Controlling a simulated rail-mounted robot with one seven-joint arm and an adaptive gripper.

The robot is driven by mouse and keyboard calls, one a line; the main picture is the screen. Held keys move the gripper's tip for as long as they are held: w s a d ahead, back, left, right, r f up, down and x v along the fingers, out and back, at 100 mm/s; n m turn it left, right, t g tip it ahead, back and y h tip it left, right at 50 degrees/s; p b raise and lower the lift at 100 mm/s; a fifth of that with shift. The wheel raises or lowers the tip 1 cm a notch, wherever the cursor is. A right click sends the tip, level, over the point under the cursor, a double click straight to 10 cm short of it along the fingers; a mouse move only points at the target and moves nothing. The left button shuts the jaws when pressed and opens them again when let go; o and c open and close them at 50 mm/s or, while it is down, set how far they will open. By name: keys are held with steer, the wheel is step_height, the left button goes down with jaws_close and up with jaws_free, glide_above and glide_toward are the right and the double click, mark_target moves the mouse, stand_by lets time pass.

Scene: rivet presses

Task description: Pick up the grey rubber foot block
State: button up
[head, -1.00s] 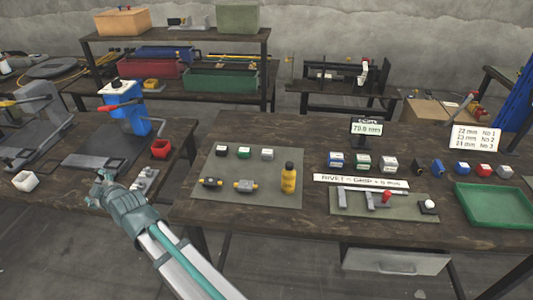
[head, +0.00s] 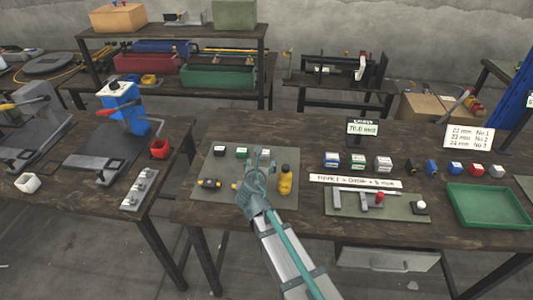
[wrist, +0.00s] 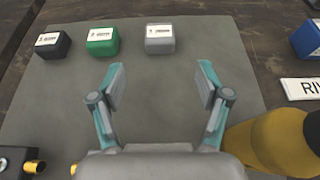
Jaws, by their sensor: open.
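The grey block (wrist: 160,44), with a white label on top, sits at the back of the grey-green mat (wrist: 140,95) in the wrist view. It is the rightmost of a row with a green block (wrist: 102,46) and a black block (wrist: 52,48). My gripper (wrist: 161,76) is open and empty, its two fingers apart. The grey block lies ahead of the gap between the fingertips, not between them. In the head view my gripper (head: 262,160) is over the mat and largely hides the grey block.
A yellow bottle (head: 286,180) stands close to the right of my gripper. Small dark fittings with yellow ends (head: 209,184) lie at the mat's front left. Labelled blocks and a green tray (head: 488,206) are farther right. The mat is bare between the fingers and the grey block.

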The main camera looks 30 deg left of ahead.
mark_target(264, 153)
steer(key=x, duration=0.5)
steer(key=shift+a+p, duration=0.15)
steer(key=shift+p, duration=0.25)
steer(key=x, duration=0.1)
steer(key=p+x, duration=0.1)
steer(key=x, duration=0.2)
steer(key=shift+w+a+r+p, duration=0.15)
steer(key=shift+w+r+p, duration=0.1)
steer(key=shift+w+p, duration=0.1)
steer(key=shift+w+a+f, duration=0.1)
steer(key=shift+w+f, duration=0.15)
steer(key=shift+w, duration=0.05)
steer(key=c, duration=1.2)
steer(key=shift+r, duration=0.2)
